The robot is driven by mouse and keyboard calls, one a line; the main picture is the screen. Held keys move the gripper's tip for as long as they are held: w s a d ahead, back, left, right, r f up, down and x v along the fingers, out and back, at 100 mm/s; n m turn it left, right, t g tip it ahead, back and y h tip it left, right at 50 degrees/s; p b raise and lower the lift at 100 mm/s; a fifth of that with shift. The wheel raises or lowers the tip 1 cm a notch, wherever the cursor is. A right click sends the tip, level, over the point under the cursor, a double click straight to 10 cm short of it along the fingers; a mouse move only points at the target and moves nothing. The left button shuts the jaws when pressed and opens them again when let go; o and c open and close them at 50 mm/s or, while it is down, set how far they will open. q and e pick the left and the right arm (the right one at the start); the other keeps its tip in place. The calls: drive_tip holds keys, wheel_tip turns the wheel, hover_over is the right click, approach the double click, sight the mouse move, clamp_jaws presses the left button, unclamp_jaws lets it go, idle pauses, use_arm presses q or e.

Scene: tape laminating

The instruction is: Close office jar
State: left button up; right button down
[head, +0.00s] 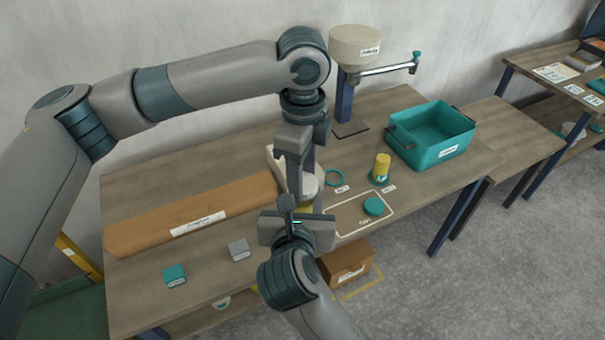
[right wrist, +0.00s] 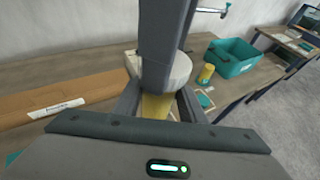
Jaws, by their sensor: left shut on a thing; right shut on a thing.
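My right gripper (head: 303,207) comes up from the front of the table. It is shut on a yellow jar (right wrist: 157,106), seen between its fingers in the right wrist view. Only a small yellow edge (head: 306,209) shows in the head view. My left gripper (head: 300,188) points straight down just above the jar, and its jaws also show in the right wrist view (right wrist: 160,85). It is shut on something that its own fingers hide. The jar's mouth and any lid on it are hidden. A teal round disc (head: 373,207) lies in a white outlined area.
A cream rounded piece (head: 311,186) stands close behind my grippers. A long brown box (head: 150,229) lies left. A grey block (head: 239,249) and teal block (head: 174,274) sit in front.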

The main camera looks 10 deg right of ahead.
use_arm(q)
drive_tip(key=m, duration=1.2)
drive_tip(key=shift+m, duration=0.4)
drive_tip(key=o, duration=1.1)
wheel_tip(320, 180, up, 12)
drive_tip(key=shift+w, duration=0.1)
